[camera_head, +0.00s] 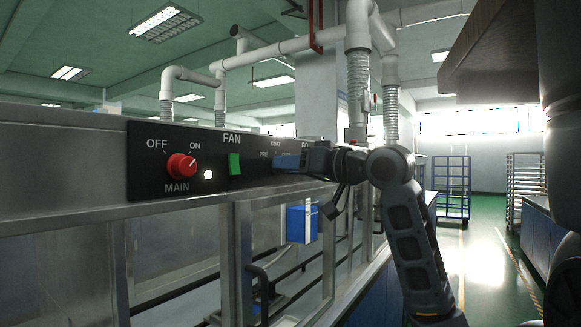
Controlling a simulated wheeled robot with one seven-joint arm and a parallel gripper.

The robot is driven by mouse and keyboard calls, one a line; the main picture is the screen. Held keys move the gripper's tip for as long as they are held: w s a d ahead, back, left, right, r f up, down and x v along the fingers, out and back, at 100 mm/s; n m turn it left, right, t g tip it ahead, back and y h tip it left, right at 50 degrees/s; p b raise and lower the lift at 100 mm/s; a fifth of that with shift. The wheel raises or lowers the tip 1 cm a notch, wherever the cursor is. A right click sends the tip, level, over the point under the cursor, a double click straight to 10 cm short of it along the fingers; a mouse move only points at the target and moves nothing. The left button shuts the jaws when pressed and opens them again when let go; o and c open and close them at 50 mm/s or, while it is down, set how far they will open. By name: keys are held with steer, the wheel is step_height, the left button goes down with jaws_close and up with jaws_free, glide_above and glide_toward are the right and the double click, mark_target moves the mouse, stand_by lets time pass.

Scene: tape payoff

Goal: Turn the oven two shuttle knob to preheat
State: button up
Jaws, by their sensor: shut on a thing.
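A black control panel (218,187) runs along the front of a steel machine at the left and middle.
A red MAIN knob (181,166), a lit white lamp (208,174) and a green FAN switch (234,164) lie left of my gripper. A blue box (301,224) hangs below. Wheeled racks (451,188) stand far back beside an open green floor.

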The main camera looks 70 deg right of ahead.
steer(key=shift+f, duration=0.1)
steer(key=shift+f+n+t+b, duration=0.1)
steer(key=shift+n+t+b, duration=0.3)
steer(key=shift+n+b, duration=4.8)
steer(key=shift+n+p, duration=0.6)
steer(key=shift+n, duration=0.4)
steer(key=o, duration=1.1)
steer(key=shift+c, duration=0.2)
steer(key=shift+s, duration=0.1)
